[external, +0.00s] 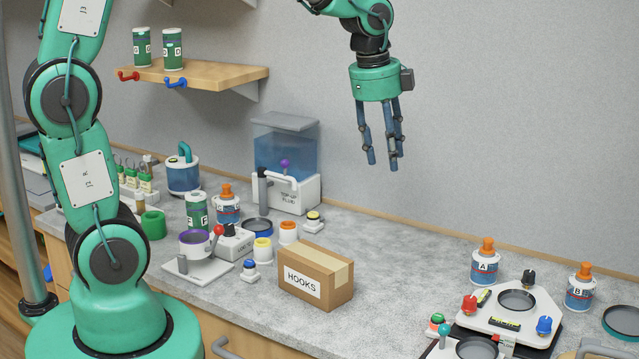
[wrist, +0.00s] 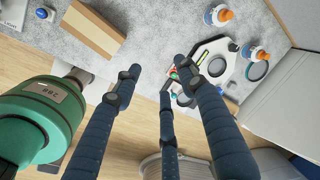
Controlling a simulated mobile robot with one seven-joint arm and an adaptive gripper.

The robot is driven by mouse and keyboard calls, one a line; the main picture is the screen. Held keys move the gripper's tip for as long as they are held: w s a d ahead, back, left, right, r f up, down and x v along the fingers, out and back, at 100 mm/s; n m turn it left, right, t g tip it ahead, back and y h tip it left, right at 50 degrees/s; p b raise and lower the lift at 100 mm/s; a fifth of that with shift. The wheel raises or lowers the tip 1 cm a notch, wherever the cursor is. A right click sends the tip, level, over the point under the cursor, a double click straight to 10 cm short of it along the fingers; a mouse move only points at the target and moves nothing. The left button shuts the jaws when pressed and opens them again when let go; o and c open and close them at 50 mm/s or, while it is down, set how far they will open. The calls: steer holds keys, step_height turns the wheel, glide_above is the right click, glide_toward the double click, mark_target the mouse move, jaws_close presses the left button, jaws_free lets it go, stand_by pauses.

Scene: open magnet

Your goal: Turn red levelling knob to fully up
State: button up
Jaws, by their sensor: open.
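The red levelling knob (external: 469,304) sits on the left corner of a white levelling plate (external: 500,329) at the lower right of the external view. A black knob (external: 528,278) and a blue knob (external: 543,325) sit on its other corners. My gripper (external: 384,161) is open and empty, its fingers pointing down, high above the bench and well left of the plate. In the wrist view, the plate (wrist: 221,46) shows beyond the fingertips. A small red spot shows near the fingers there, but I cannot tell whether it is the knob. The knob's height setting is too small to read.
Orange-capped bottles A (external: 485,263) and B (external: 580,289) stand behind and right of the plate. A dark round dish (external: 622,321) lies at the far right. A cardboard HOOKS box (external: 316,277) stands mid-bench. The bench between box and plate is clear.

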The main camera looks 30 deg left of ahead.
steer(key=w+d+f+m+g, duration=0.15)
steer(key=d+f+m, duration=0.35)
steer(key=d, duration=0.5)
steer(key=m+p, duration=0.1)
steer(key=m, duration=0.5)
glide_above(470, 298)
step_height(470, 298, down, 9)
steer(key=shift+s+a+r+y, duration=0.15)
steer(key=shift+y, duration=0.15)
steer(key=f, duration=1.3)
steer(key=shift+d+f+b, duration=0.2)
steer(key=shift+f+b, duration=0.15)
steer(key=shift+b, duration=0.05)
jaws_close()
